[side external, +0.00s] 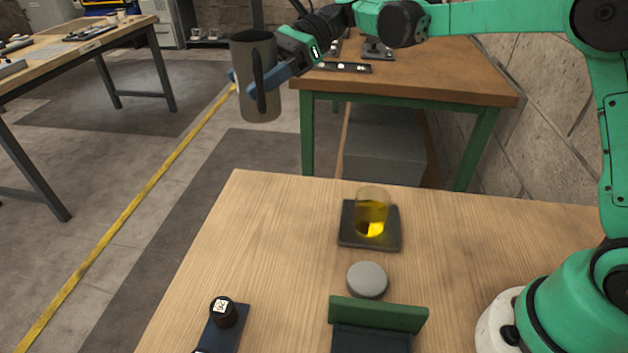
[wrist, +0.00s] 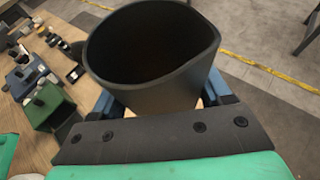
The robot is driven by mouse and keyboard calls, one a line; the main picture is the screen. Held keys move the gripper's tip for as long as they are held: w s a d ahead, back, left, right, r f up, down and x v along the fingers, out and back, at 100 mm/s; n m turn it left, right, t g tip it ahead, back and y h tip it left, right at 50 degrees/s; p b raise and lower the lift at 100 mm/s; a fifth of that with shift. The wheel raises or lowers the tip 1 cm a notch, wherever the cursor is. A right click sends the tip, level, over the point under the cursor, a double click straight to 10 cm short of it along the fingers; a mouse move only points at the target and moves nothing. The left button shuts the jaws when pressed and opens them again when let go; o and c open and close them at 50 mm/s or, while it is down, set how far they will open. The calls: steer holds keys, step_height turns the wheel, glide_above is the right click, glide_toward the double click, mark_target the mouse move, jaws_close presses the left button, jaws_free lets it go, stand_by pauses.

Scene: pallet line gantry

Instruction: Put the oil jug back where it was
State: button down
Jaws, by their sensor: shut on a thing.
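The oil jug (side external: 253,58) is a tall grey vessel with a dark handle, roughly upright in the side view. My gripper (side external: 258,78) is shut around its body, with blue fingers on its sides, and holds it in the air beyond the far left of the wooden table. In the wrist view the jug (wrist: 150,60) fills the upper middle, held in my gripper (wrist: 160,98). Its wide mouth shows a dark inside, and I cannot tell what is in it. A clear glass (side external: 371,212) with yellow liquid stands on a dark square mat (side external: 347,238).
On the wooden table (side external: 270,230) are a grey round disc (side external: 367,279), a green box-like holder (side external: 378,313) and a black-capped item with a white label (side external: 223,312). The table's left middle is clear. A green-legged bench (side external: 440,75) stands behind.

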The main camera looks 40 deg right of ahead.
step_height(320, 180, down, 19)
steer(key=shift+f, duration=0.1)
stand_by(0.3)
jaws_free()
steer(key=shift+f, duration=0.1)
